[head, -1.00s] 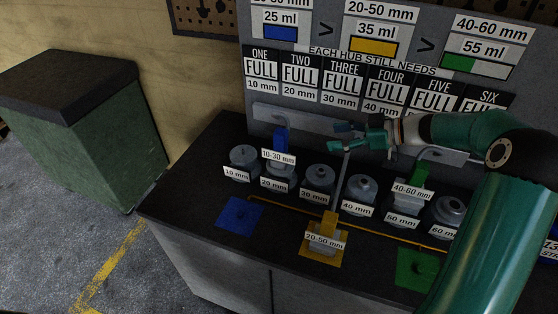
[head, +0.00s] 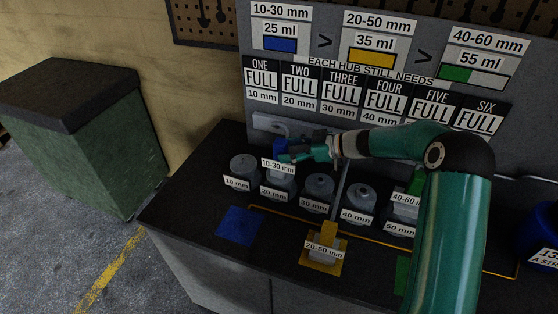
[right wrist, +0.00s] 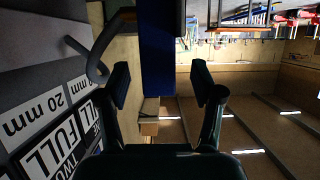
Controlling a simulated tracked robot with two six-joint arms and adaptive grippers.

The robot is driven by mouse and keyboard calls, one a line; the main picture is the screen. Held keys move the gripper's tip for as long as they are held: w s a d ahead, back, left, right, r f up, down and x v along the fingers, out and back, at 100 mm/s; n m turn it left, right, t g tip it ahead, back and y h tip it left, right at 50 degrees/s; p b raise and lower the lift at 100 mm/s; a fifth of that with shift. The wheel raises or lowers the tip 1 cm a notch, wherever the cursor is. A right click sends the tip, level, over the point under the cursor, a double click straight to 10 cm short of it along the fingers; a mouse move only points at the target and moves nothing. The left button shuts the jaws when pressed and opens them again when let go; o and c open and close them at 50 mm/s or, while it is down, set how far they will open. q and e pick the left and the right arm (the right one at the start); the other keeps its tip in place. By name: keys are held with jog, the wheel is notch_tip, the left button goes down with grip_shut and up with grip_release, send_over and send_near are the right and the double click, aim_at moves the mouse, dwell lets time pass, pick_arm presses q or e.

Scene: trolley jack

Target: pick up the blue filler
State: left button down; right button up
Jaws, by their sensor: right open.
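The blue filler (head: 278,147), labelled 10-30 mm, stands upright on the 20 mm hub (head: 280,187). My right gripper (head: 288,151) is at the blue upper part of the filler and partly covers it. In the right wrist view, the blue filler (right wrist: 158,45) rises between the two open fingers (right wrist: 162,85), with a gap visible on each side. My left gripper is not in view.
The yellow filler (head: 327,238) stands on a yellow square in front. The green filler (head: 415,185) is partly behind my right arm. Several grey hubs line the bench (head: 200,190), and a sign panel (head: 330,45) stands behind. A blue square (head: 239,225) is empty.

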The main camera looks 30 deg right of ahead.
aim_at(287, 150)
jog(key=x, duration=0.3)
jog(key=shift+w+f, duration=0.1)
jog(key=shift+w, duration=0.1)
jog(key=shift+c, duration=0.2)
grip_shut()
